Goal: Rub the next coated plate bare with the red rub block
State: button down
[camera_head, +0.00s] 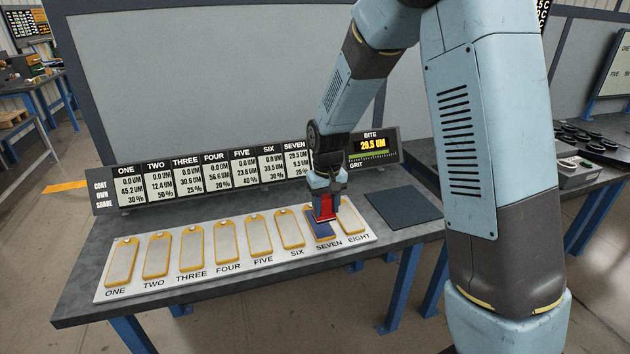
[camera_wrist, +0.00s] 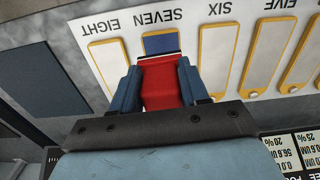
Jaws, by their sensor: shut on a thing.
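My gripper (camera_head: 326,193) is shut on the red rub block (camera_head: 325,209). In the wrist view the block (camera_wrist: 162,88) sits between the two blue fingers. The block is over plate SEVEN (camera_head: 321,231) and covers part of it; whether it touches the plate I cannot tell. The visible part of plate SEVEN is blue, and its coating also shows in the wrist view (camera_wrist: 160,44). Plates ONE (camera_head: 121,263) to SIX (camera_head: 290,229) show grey faces with yellow rims. Plate EIGHT (camera_head: 353,218) also looks grey, partly behind the gripper.
The plates lie on a white labelled board (camera_head: 205,283) on a dark bench. A readout panel (camera_head: 240,167) stands behind them; SEVEN's coat reads 28.5 UM, and my arm hides EIGHT's column. The bite display (camera_head: 373,144) reads 28.5 UM. A dark mat (camera_head: 403,207) lies clear at right.

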aim_at(326, 200)
jog(key=shift+a+r, duration=0.15)
jog(key=shift+r, duration=1.6)
